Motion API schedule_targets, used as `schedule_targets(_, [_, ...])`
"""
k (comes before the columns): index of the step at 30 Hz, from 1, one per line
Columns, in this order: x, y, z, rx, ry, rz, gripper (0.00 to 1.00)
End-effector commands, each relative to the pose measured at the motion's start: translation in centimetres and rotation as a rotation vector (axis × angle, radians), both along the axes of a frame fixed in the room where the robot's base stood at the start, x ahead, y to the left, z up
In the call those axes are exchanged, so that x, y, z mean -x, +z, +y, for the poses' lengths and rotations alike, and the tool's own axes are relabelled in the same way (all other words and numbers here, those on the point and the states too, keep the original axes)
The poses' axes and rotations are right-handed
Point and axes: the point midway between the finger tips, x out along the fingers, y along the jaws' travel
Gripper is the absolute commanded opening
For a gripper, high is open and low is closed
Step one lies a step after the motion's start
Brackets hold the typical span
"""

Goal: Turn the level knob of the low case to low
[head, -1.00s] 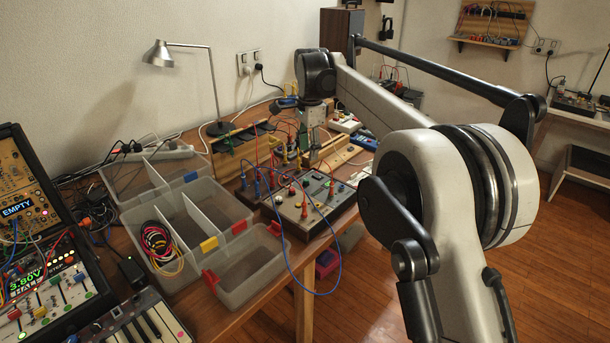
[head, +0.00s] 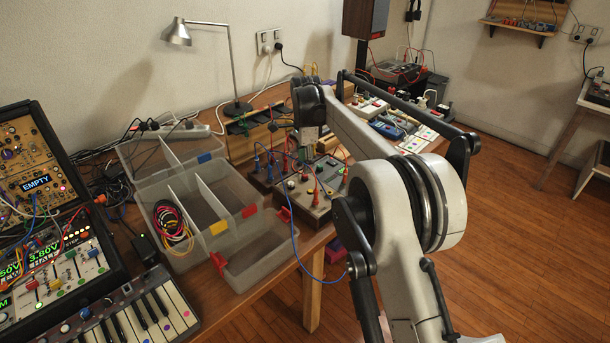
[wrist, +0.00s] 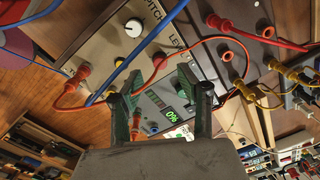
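A low grey-topped case (head: 318,211) with jacks and coloured plugs stands at the right edge of the bench in the head view. In the wrist view its panel (wrist: 112,48) shows a white knob (wrist: 133,27) by the word PITCH. Part of a second label, starting LE, shows right of it. A small green display (wrist: 171,115) reads 0% beyond the fingers. My gripper (wrist: 160,84) is open over the panel, its green-padded fingers apart. I see no knob held between them. In the head view the fingers are hard to make out.

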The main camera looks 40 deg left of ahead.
Motion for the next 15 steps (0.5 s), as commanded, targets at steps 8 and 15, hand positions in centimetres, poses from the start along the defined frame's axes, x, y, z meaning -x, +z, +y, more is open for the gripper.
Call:
schedule_targets(8, [-0.1, -3.9, 0.1, 0.000, 0.000, 0.000, 0.36])
schedule_targets(15, [-0.1, -4.8, 0.1, 0.000, 0.000, 0.000, 0.36])
